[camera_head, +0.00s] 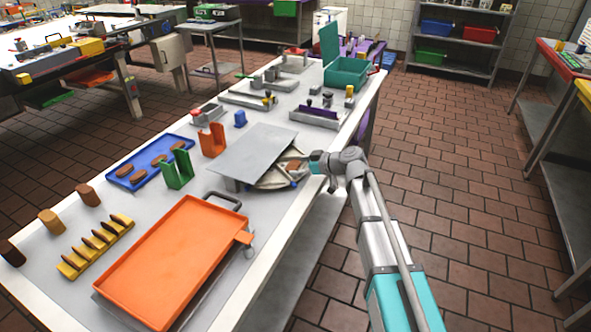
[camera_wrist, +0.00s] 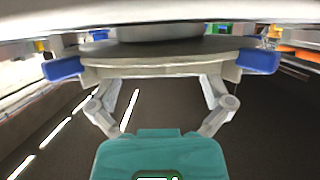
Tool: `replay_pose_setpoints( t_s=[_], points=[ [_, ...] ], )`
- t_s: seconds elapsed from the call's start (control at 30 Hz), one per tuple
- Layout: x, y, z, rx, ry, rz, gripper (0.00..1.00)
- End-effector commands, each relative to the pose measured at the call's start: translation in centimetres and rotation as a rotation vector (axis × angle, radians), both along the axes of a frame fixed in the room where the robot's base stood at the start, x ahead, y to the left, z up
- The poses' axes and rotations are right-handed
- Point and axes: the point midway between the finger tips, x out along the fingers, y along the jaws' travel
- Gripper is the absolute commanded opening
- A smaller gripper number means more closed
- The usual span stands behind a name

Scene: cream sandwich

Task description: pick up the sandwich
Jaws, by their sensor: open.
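My gripper (camera_wrist: 161,65) is open, its two blue-tipped fingers spread wide to left and right in the wrist view. A pale, curved edge with a dark surface above it lies across the space between the fingers; I cannot tell whether it is part of the sandwich. In the head view my gripper is at the right edge of a raised grey plate (camera_head: 255,145), close to a small brown piece (camera_head: 294,165). I cannot tell whether this brown piece is the sandwich. The plate hides part of what lies under it. I see no grip on anything.
An orange tray (camera_head: 165,265) lies at the front of the table. A blue tray (camera_head: 155,153) with several brown pieces, a green holder (camera_head: 177,169) and an orange holder (camera_head: 212,140) stand left of the plate. A teal box (camera_head: 348,72) stands at the far end.

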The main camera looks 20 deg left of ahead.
Motion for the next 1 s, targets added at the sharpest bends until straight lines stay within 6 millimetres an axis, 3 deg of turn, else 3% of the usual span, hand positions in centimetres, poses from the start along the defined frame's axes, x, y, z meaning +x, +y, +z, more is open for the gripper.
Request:
replay_pose_setpoints(
  t_s=[0.37, 0.57, 0.6, 1.0],
  points=[
    [-0.01, -0.05, 0.02, 0.0, 0.0, 0.0, 1.0],
    [0.0, -0.05, 0.02, 0.0, 0.0, 0.0, 0.63],
    [-0.01, -0.05, 0.02, 0.0, 0.0, 0.0, 0.61],
    [-0.01, -0.03, 0.08, 0.0, 0.0, 0.001, 0.61]
  ],
)
